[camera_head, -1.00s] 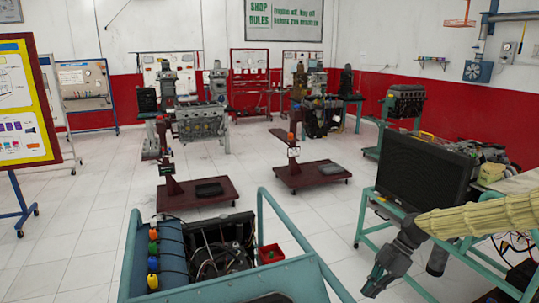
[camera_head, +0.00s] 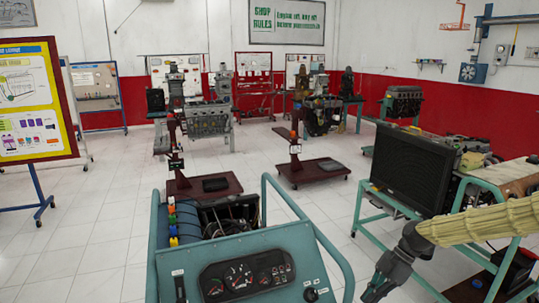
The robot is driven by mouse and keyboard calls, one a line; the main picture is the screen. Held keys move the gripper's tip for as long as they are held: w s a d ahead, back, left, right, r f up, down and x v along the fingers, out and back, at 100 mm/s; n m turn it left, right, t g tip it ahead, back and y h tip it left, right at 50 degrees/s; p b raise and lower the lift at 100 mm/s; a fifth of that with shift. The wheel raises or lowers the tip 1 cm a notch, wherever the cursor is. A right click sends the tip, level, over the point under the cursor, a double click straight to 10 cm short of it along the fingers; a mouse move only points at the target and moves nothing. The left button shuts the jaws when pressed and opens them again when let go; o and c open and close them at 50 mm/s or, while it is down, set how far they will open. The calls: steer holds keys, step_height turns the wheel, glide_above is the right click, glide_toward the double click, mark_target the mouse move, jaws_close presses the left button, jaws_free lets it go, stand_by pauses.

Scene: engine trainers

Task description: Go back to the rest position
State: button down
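My gripper (camera_head: 376,288) hangs at the lower right of the head view, at the end of my arm, which comes in from the right edge. It points down and to the left. Its fingertips are dark and partly cut by the bottom edge, so I cannot tell whether it is open or shut. No held object shows. It appears in the picture between the teal trainer console (camera_head: 240,255) and the green-framed stand with the dark radiator (camera_head: 412,170).
The teal console with gauges and rails stands close in front. Engine stands on dark red bases (camera_head: 312,172) stand farther back. Bare white tiled floor (camera_head: 90,235) lies at left.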

steer(key=s+a+f+m+h+b, duration=0.1)
steer(key=s+a+f+m+b, duration=0.3)
steer(key=f, duration=0.5)
steer(key=s+a+f+m+b, duration=0.1)
steer(key=s+a+f+m, duration=0.25)
steer(key=s+f, duration=0.4)
steer(key=s+a+f+m+h+b, duration=0.1)
steer(key=s+a+f+m+b, duration=0.3)
steer(key=f, duration=0.7)
steer(key=s+d+f+m+h+b, duration=0.1)
steer(key=s+f+m+b, duration=0.1)
steer(key=s, duration=0.5)
steer(key=s+d+f+m+t+h+b, duration=0.1)
steer(key=s+f+m+h+b, duration=0.1)
steer(key=s+f+m, duration=0.2)
steer(key=s+d+f+m+t+h+b, duration=0.1)
steer(key=s+d+f+m+b, duration=0.1)
steer(key=s+f, duration=0.6)
steer(key=s+m+b, duration=0.1)
steer(key=s+m, duration=0.1)
steer(key=s, duration=0.1)
steer(key=shift+s+h, duration=0.25)
steer(key=shift+h, duration=0.15)
steer(key=shift+d, duration=0.1)
